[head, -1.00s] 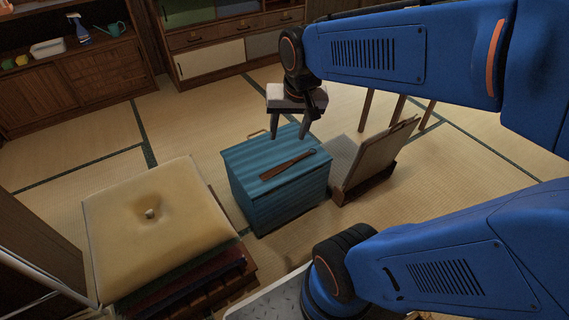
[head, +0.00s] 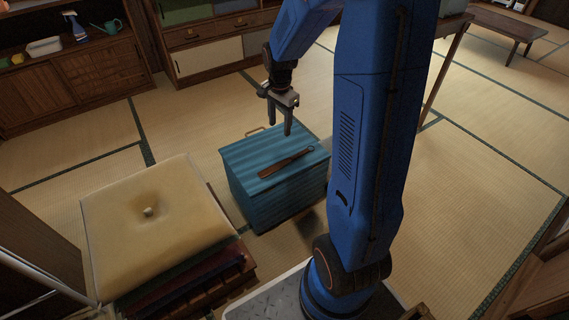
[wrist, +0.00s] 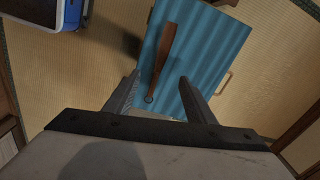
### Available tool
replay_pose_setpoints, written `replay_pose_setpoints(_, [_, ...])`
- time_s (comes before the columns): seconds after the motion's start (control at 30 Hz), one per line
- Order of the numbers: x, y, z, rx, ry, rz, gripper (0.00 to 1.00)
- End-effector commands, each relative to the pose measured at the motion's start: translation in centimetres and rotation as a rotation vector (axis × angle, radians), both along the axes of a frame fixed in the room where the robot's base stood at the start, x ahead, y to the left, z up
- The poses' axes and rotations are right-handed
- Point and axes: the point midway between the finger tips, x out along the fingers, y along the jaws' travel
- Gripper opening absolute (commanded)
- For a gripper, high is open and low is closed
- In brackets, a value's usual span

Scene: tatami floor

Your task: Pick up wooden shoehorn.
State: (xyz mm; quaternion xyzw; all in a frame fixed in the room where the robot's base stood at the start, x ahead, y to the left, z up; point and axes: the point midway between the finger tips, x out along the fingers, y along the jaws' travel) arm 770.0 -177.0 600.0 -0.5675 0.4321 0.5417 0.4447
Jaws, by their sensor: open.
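The wooden shoehorn (head: 286,163) is a long, dark brown piece lying flat on top of a teal ribbed box (head: 281,210). In the wrist view the shoehorn (wrist: 162,58) lies on the teal lid, its narrow holed end pointing toward the space between my fingers. My gripper (head: 279,131) is open and empty, pointing down above the far side of the box. In the wrist view my gripper's two fingers (wrist: 157,84) stand apart, with the shoehorn's near end showing between them. The gripper appears above the shoehorn, not touching it.
A cream cushion (head: 180,238) on a dark stack stands left of the box. A wooden cabinet (head: 90,80) stands at the back left. A low wooden table (head: 500,25) is at the back right. Tatami floor is open on the right.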

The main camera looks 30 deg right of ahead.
Motion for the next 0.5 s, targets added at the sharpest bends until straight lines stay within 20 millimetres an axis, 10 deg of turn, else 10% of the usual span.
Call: replay_pose_setpoints(0.5, [2.1,-1.8,-6.1,0.012,0.043,-0.153,0.50])
